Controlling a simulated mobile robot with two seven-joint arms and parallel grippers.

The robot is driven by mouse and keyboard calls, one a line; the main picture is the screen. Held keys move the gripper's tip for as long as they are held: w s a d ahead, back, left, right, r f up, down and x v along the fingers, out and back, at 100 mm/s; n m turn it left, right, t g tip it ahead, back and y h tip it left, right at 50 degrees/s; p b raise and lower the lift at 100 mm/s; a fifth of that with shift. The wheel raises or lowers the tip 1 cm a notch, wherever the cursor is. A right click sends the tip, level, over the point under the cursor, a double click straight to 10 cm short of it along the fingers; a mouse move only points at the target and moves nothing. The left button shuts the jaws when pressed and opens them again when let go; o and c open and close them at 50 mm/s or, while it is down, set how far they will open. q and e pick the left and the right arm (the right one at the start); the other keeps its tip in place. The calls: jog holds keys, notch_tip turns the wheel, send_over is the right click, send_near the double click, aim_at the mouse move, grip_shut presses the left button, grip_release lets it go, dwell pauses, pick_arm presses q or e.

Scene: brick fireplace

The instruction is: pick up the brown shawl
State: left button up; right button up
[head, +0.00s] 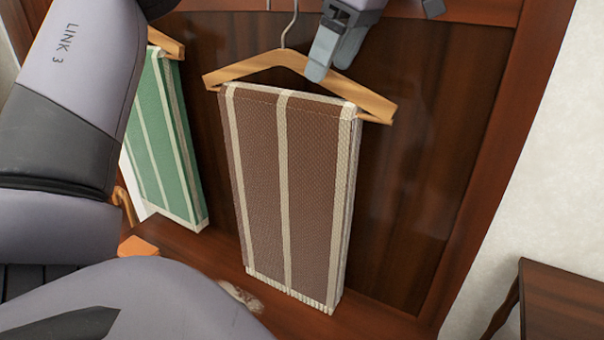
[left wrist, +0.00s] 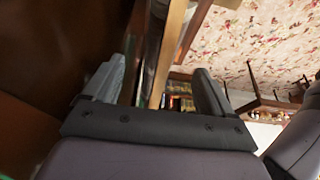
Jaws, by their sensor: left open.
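The brown shawl (head: 260,180) has cream stripes and hangs folded over a wooden hanger (head: 245,68) inside a dark wooden wardrobe in the head view. My left gripper (head: 331,66) is open at the hanger's right shoulder, just above the shawl's top edge. In the left wrist view the open jaws of my left gripper (left wrist: 157,88) have a light wooden bar (left wrist: 166,60), seemingly the hanger, running between them. Whether the fingers touch it I cannot tell. The shawl is hard to make out there. My right gripper is not in view.
A green striped shawl (head: 160,140) hangs on another hanger to the left, partly hidden by my arm. The wardrobe's right side post (head: 490,150) stands right of the brown shawl, with bare back panel between. A dark wooden table (head: 565,300) stands outside at lower right.

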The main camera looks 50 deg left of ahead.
aim_at(314, 97)
pick_arm(q)
jog(key=shift+s+x, duration=0.2)
jog(key=shift+x, duration=1)
jog(key=x, duration=0.4)
jog(key=shift+a+f, duration=0.1)
jog(key=shift+a, duration=0.1)
jog(key=shift+f, duration=0.3)
grip_shut()
